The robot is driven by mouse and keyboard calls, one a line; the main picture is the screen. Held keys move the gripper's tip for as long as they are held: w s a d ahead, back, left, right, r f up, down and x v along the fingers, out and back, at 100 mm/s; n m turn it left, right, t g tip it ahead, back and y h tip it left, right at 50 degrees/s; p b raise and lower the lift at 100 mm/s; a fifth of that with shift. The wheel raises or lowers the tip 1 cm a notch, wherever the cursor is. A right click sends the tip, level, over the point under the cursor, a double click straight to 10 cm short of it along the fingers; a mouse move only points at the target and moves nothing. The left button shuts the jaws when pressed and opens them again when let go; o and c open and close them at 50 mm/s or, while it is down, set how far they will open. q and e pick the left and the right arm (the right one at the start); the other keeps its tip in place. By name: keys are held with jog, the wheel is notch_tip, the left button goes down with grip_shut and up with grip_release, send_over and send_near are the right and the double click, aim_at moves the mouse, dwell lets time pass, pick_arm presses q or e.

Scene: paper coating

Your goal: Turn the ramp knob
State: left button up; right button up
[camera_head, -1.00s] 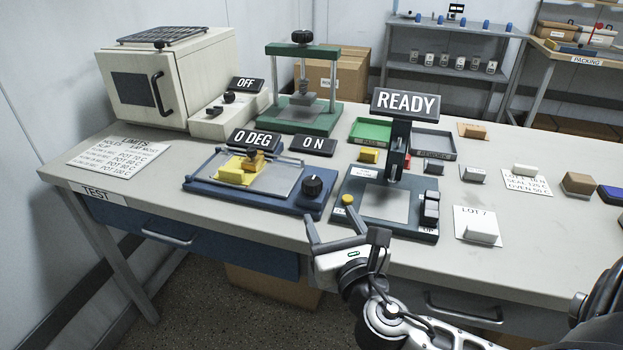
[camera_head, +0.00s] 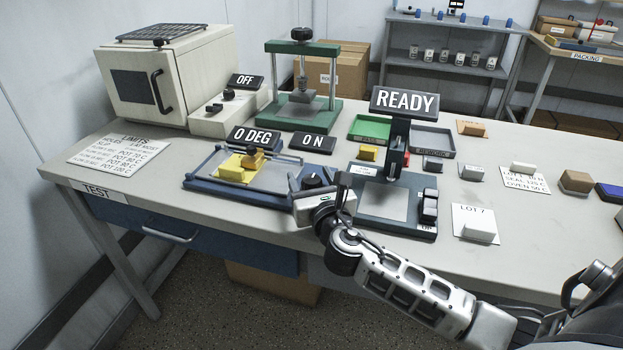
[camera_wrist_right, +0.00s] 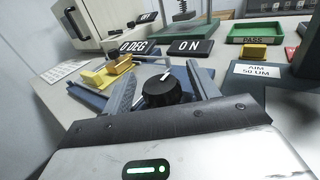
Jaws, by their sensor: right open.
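The ramp knob (camera_head: 313,181) is a round black dial on the right end of the blue ramp base (camera_head: 205,185). In the right wrist view the knob (camera_wrist_right: 160,92) has a white pointer line and stands between the two grey fingers. My right gripper (camera_head: 314,184) is over the base's right end, its open fingers (camera_wrist_right: 163,88) on either side of the knob with gaps showing. The ramp plate (camera_head: 278,178) lies flat with a yellow block (camera_head: 232,170) on it. Signs read "0 DEG" (camera_head: 256,138) and "ON" (camera_head: 313,143). My left gripper is out of view.
A "READY" device (camera_head: 380,203) stands just right of my right gripper. A green press (camera_head: 303,122) and white oven (camera_head: 150,85) are behind. Green (camera_head: 366,139) and grey trays stand at the back. The table's front edge is below my wrist.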

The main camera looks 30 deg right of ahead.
aim_at(307, 186)
jog(key=c, duration=1)
jog(key=shift+m+h, duration=0.3)
jog(key=shift+h, duration=0.1)
jog(key=m+g+h+p, duration=0.1)
jog(key=m+g+h, duration=0.2)
jog(key=h, duration=0.2)
jog(key=shift+a+m+p, duration=0.1)
jog(key=shift+m+p, duration=0.2)
jog(key=shift+p, duration=0.1)
jog(key=m+g+h, duration=0.4)
jog(key=g+h, duration=0.1)
jog(key=shift+m+g, duration=0.3)
jog(key=shift+m, duration=0.1)
jog(key=shift+m+g, duration=0.3)
jog(key=shift+g, duration=0.2)
jog(key=o, duration=1)
jog(key=shift+s, duration=0.1)
jog(key=v, duration=0.7)
jog(key=shift+s+a+f+b, duration=0.1)
jog(key=shift+b, duration=0.2)
